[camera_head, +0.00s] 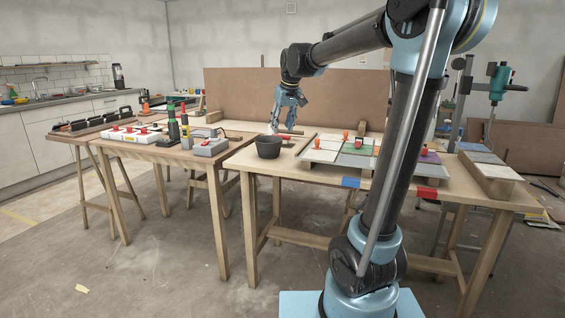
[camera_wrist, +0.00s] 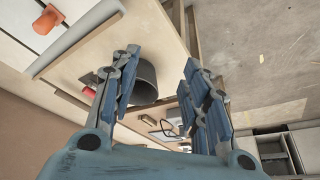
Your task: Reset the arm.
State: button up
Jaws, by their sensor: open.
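My gripper (camera_head: 274,127) hangs over the left part of the near wooden table, fingers pointing down, behind a dark grey bucket in the head view. In the wrist view my gripper (camera_wrist: 165,95) shows two blue fingers spread apart, with nothing held between them. The dark bucket (camera_head: 268,149) stands upright near the table's left end. In the wrist view the bucket (camera_wrist: 144,84) is partly hidden behind the left finger. My arm rises from the base at the lower middle and reaches over the table.
The near table (camera_head: 240,162) holds a grey tray (camera_head: 322,157) with tiles and orange-knobbed pieces right of the bucket. A red-handled tool lies behind the bucket. A second table (camera_head: 165,152) to the left carries a grey box (camera_head: 211,148) and bottles. A brown panel (camera_head: 240,95) stands behind.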

jog(key=s+d+f+m+h, duration=0.1)
jog(key=s+d+f, duration=0.3)
jog(key=s+d, duration=0.3)
jog(key=s+d+f+m, duration=0.1)
jog(key=s+d+f, duration=0.35)
jog(key=s, duration=0.35)
jog(key=s+d+f+m, duration=0.1)
jog(key=s+d+f, duration=0.1)
jog(key=s+f, duration=0.3)
jog(key=s+d+f+m+g, duration=0.1)
jog(key=s+d+f, duration=0.2)
jog(key=s+f, duration=0.3)
jog(key=s+d+f+m+h, duration=0.1)
jog(key=s+d+f, duration=0.2)
jog(key=s+f, duration=0.2)
jog(key=s, duration=0.3)
jog(key=shift+f+g, duration=0.25)
jog(key=shift+g, duration=0.15)
jog(key=shift+w+a+f, duration=0.1)
jog(key=shift+w+f, duration=0.1)
jog(key=shift+w, duration=0.3)
